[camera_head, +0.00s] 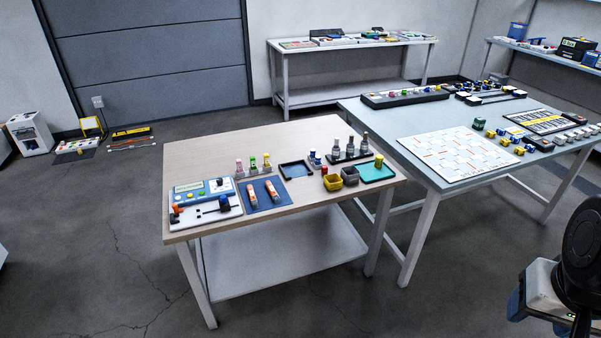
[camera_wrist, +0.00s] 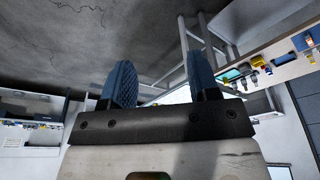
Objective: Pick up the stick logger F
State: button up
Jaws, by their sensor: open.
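Two orange-and-white sticks, the left one (camera_head: 252,191) and the right one (camera_head: 271,190), lie side by side on a blue mat (camera_head: 262,206) on the wooden table. They look like stick loggers, but no letter is readable, so I cannot tell which is F. My gripper (camera_head: 538,317) is at the lower right of the head view, far from the sticks and beyond the table. In the wrist view my gripper (camera_wrist: 160,80) has its two blue fingers spread apart with nothing between them.
The wooden table (camera_head: 300,136) also holds a blue-and-white panel (camera_head: 202,190), small colored bottles, a dark tray (camera_head: 296,169), yellow and grey bins and a teal tray (camera_head: 377,174). A grey table (camera_head: 415,185) with a white grid board stands to the right. Floor between is clear.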

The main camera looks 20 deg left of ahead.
jog(key=w+a+r+n, duration=0.15)
jog(key=w+a, duration=0.35)
jog(key=w, duration=0.5)
jog(key=w+a+r+n, duration=0.1)
jog(key=w+a+r, duration=0.3)
jog(key=w, duration=0.7)
jog(key=w+a+f+n+g, duration=0.1)
jog(key=w+a+f+n, duration=0.3)
jog(key=w+a, duration=1.35)
jog(key=w+a+f+g, duration=0.1)
jog(key=w+a+f, duration=0.45)
jog(key=a, duration=0.45)
jog(key=w+a+f, duration=0.4)
jog(key=a+f, duration=0.3)
jog(key=a, duration=0.4)
jog(key=a+f+n, duration=0.1)
jog(key=a+f, duration=0.4)
jog(key=a, duration=0.2)
jog(key=w+a+f+n, duration=0.1)
jog(key=a+f, duration=0.5)
jog(key=a, duration=0.2)
jog(key=w+a+f+n, duration=0.1)
jog(key=a+f, duration=0.5)
jog(key=a, duration=0.1)
jog(key=shift+a+f+g, duration=0.15)
jog(key=shift+f+g, duration=0.1)
jog(key=shift+g, duration=0.05)
jog(key=shift+s+a+f, duration=0.1)
jog(key=shift+a+f, duration=0.2)
